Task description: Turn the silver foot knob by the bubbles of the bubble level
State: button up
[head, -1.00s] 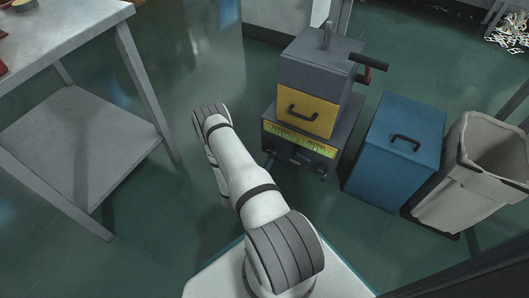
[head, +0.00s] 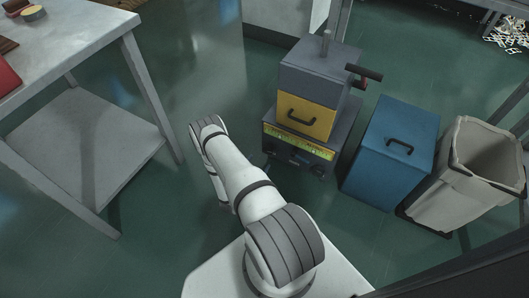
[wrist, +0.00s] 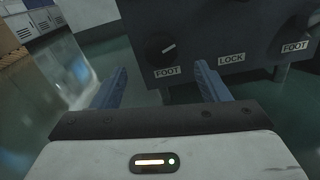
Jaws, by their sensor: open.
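A dark knob (wrist: 160,47) with a pale pointer line is on the dark machine front, above a FOOT label (wrist: 168,71). A second FOOT knob (wrist: 290,42) is at the right, partly cut off. Which is silver I cannot tell. My gripper (wrist: 160,74) is open and empty, its blue fingers low in front of the panel, with the left knob between them in the picture and apart from both. The yellow-green bubble level strip (head: 299,144) is on the machine front under the yellow drawer (head: 306,116); its bubbles are too small to read.
A LOCK label (wrist: 231,58) sits between the FOOT knobs. A blue box (head: 390,150) and a pale bin (head: 465,180) stand right of the machine. A grey table (head: 85,45) with a lower shelf is at the left. Green floor is clear between table and machine.

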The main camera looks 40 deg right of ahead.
aim_at(267, 151)
jog(key=b+x, duration=0.2)
jog(key=x, duration=0.5)
jog(key=shift+d, duration=0.1)
jog(key=shift+c, duration=0.3)
jog(key=c, duration=0.9)
jog(key=shift+f, duration=0.1)
jog(key=shift+c, duration=0.2)
